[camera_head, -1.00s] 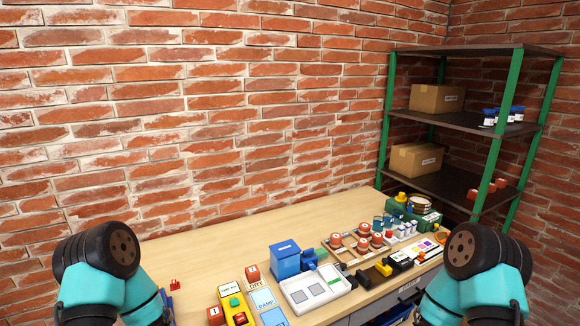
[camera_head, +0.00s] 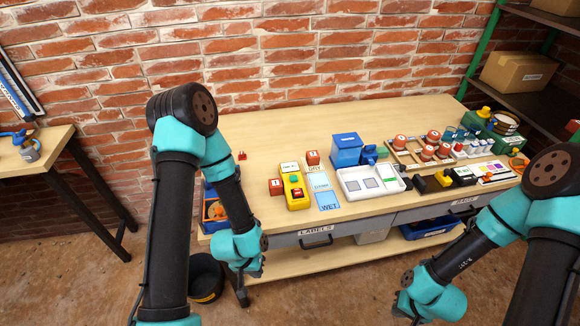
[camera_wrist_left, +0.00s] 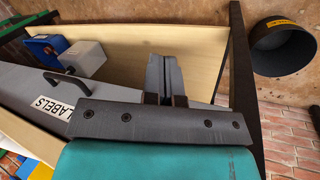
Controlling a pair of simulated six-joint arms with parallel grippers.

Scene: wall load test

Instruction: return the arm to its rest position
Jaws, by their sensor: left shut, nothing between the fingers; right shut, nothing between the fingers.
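My left arm hangs bent at the front left of the workbench (camera_head: 330,113). My left gripper (camera_head: 254,272) is small and low beside the bench's front left corner, apart from the objects on top. In the left wrist view its two grey fingers (camera_wrist_left: 165,74) are together with nothing between them, in front of the bench's lower shelf (camera_wrist_left: 200,50). My right arm bends down at the lower right in the head view. My right gripper (camera_head: 408,313) is low in front of the bench, small and partly hidden, shut, with nothing seen in it.
A yellow button box (camera_head: 295,190), a blue box (camera_head: 346,150) and a white tray (camera_head: 370,181) stand on the bench. A black bin (camera_head: 206,278) stands on the floor by the left arm. Drawers have handles (camera_head: 317,241). Floor before the bench is open between the arms.

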